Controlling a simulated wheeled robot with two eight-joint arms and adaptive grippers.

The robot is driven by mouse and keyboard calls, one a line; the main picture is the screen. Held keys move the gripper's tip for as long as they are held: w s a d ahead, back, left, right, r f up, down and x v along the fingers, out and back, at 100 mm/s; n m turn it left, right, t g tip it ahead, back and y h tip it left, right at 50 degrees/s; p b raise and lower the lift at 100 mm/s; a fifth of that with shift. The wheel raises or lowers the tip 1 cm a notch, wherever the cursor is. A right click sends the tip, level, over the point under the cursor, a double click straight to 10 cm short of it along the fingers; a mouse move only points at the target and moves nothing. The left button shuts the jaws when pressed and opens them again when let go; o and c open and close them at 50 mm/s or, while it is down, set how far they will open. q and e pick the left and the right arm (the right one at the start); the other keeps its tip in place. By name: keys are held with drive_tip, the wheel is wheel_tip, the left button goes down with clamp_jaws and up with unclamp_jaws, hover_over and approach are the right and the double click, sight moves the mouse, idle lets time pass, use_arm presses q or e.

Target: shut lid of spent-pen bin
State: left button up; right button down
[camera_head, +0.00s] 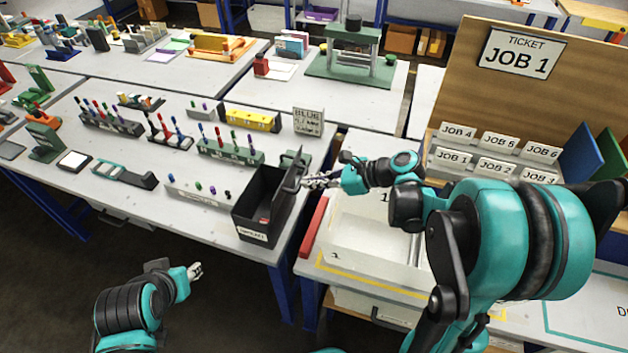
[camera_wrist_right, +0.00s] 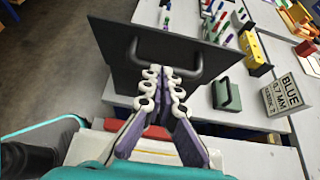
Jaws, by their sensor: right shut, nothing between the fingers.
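The spent-pen bin (camera_head: 258,222) is a black open-topped box with a white label, at the front right corner of the pen table. Its lid (camera_head: 292,172) stands up, open, on the bin's right side. In the right wrist view the lid (camera_wrist_right: 115,55) is a dark upright panel with a bar handle (camera_wrist_right: 165,62). My right gripper (camera_head: 308,183) is shut and empty, beside the lid's right face. In the wrist view its fingertips (camera_wrist_right: 162,70) are at the handle; I cannot tell whether they touch it. My left gripper (camera_head: 196,270) hangs in front of the table, away from the bin.
A red bar (camera_head: 313,228) and a white tray (camera_head: 365,235) are at the right, under my right arm.

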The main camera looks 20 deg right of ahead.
sight(288, 174)
drive_tip(key=w+a+r+g+h+p, duration=0.1)
drive_tip(key=a+p, duration=0.1)
drive_tip(key=p, duration=0.1)
drive_tip(key=w+a+r+g+h+p, duration=0.1)
drive_tip(key=a+r+h+p, duration=0.1)
drive_tip(key=p, duration=0.1)
drive_tip(key=shift+w+r+p, duration=0.2)
drive_tip(key=shift+p, duration=0.1)
drive_tip(key=w+a+f+g+h, duration=0.2)
drive_tip(key=w+a+f+h, duration=0.1)
drive_tip(key=a, duration=0.3)
drive_tip(key=w+a+f+g+h, duration=0.2)
drive_tip(key=w+a+f+h, duration=0.1)
drive_tip(key=w+a, duration=0.3)
drive_tip(key=shift+a, duration=0.55)
idle(1.5)
